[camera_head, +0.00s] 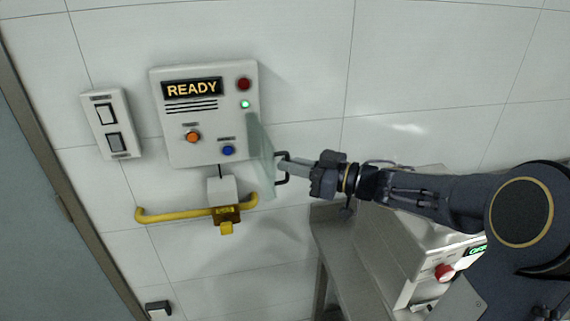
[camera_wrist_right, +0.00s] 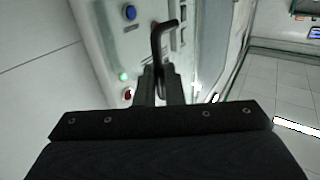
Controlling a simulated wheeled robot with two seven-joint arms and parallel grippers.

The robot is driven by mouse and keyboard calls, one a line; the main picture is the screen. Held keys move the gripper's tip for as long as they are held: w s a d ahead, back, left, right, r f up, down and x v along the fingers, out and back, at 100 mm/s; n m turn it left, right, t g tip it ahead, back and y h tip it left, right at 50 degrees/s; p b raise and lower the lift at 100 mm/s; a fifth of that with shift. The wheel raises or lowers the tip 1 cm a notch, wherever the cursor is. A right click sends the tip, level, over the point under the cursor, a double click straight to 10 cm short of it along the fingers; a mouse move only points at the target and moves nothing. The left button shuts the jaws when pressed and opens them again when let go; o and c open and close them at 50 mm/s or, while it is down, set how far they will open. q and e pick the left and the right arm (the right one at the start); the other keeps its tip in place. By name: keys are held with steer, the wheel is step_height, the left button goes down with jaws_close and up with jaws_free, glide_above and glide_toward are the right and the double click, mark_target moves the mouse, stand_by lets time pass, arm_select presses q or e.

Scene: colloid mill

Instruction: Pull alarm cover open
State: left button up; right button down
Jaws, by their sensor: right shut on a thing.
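The alarm cover (camera_head: 262,158) is a clear, greenish panel on the right side of the white wall box (camera_head: 205,150). It stands swung out from the box face, seen nearly edge-on. Its dark handle (camera_head: 283,170) is on the outer side. My right gripper (camera_head: 284,165) is shut on this handle. In the right wrist view the dark, bent handle (camera_wrist_right: 157,40) sits between the gripper's fingers (camera_wrist_right: 159,82). An orange button (camera_head: 193,137) and a blue button (camera_head: 228,150) show uncovered on the box. My left gripper is not in view.
A switch plate (camera_head: 112,143) is on the wall to the left. A yellow bar (camera_head: 180,213) runs below the box. A grey machine (camera_head: 385,240) with a red button (camera_head: 444,272) stands under my right arm. A door (camera_head: 40,210) is at far left.

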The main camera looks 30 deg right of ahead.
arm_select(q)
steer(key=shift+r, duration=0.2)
arm_select(e)
steer(key=shift+w+d+r+n+g+y, duration=0.15)
steer(key=shift+w+d+n+g+y, duration=0.2)
steer(key=shift+d+y, duration=0.2)
steer(key=c, duration=1.8)
jaws_free()
steer(key=shift+a, duration=0.1)
steer(key=shift+c, duration=0.2)
steer(key=o, duration=0.3)
steer(key=shift+w+a+f, duration=0.15)
steer(key=shift+w+f, duration=0.05)
steer(key=shift+w, duration=0.2)
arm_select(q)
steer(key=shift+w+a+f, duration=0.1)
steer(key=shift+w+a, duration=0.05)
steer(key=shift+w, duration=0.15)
arm_select(e)
steer(key=shift+s, duration=0.2)
